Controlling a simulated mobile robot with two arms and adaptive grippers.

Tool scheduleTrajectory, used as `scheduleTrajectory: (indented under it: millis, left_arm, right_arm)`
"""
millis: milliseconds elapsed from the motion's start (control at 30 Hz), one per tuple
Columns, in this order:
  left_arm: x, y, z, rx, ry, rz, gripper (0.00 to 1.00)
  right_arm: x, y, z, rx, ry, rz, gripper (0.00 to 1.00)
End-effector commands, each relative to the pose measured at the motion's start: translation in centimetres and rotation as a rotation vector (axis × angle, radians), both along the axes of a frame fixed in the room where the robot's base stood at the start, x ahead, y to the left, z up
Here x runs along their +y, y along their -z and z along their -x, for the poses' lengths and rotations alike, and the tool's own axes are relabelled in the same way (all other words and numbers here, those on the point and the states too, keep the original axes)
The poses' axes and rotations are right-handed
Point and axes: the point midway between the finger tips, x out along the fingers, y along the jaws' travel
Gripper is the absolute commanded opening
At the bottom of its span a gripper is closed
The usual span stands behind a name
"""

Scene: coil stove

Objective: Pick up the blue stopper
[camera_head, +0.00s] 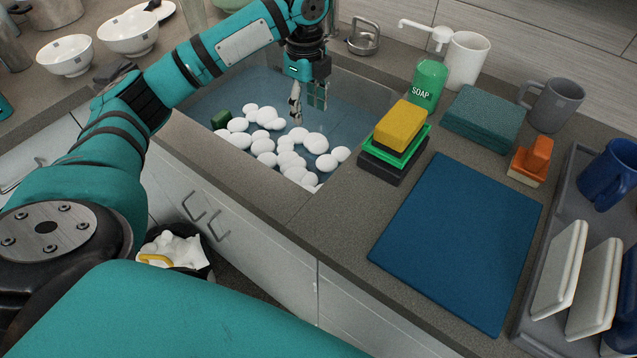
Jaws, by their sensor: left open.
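I cannot make out a blue stopper in the head view. The sink basin (368,88) holds bluish water (215,95), and many white rounded pieces (290,158) cover part of its floor. My left gripper (307,103) points down over the sink, behind the white pieces. Its two fingers are apart, with nothing visible between them. The gripper and arm hide part of the basin's back. My right gripper is not in view.
A dark green block (221,119) lies at the basin's left. A blue board (460,240) lies on the counter. White bowls (66,55) stand at left.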

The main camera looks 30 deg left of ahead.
Motion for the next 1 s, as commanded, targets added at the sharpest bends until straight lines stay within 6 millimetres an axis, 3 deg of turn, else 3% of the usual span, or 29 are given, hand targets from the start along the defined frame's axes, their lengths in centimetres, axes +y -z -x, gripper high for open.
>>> scheduleTrajectory:
  millis: [33,267,700,1000]
  left_arm:
    - [0.1,1.2,0.0,-0.001,0.0,0.0,0.5]
    - [0.1,3.1,0.0,0.004,-0.001,0.0,0.5]
    - [0.1,12.0,0.1,0.003,0.0,-0.001,0.5]
    - [0.0,14.4,0.1,0.002,0.0,0.0,0.5]
  right_arm:
    - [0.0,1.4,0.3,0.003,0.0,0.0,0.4]
    - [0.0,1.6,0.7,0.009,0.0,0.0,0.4]
    - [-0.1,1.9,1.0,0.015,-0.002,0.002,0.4]
    - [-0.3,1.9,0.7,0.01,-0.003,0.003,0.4]
